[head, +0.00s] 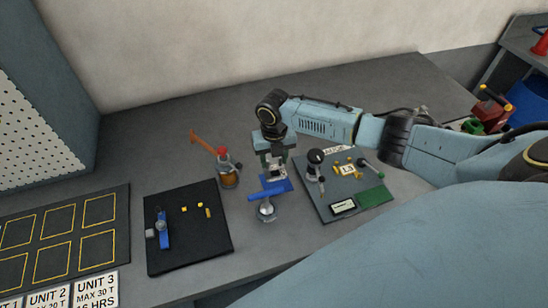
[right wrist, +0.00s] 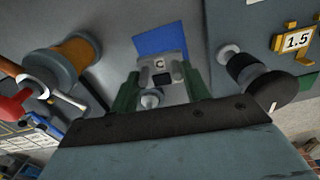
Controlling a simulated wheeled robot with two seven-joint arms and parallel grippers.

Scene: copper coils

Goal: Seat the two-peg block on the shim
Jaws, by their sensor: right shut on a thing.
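My right gripper (head: 275,165) points down over a small blue plate (head: 279,186) near the table's middle. I take this for the two-peg block. Its pegs cannot be made out, and a silver rounded part (right wrist: 150,100) shows nearer the camera between the fingers. The blue plate also shows behind the block in the right wrist view (right wrist: 160,39). Whether the block touches anything beneath is not clear.
A blue-barred stand (head: 266,208) is close in front. A black-knobbed tool (head: 315,165) stands on the grey board (head: 318,200) at right. A black mat (head: 190,248) lies left.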

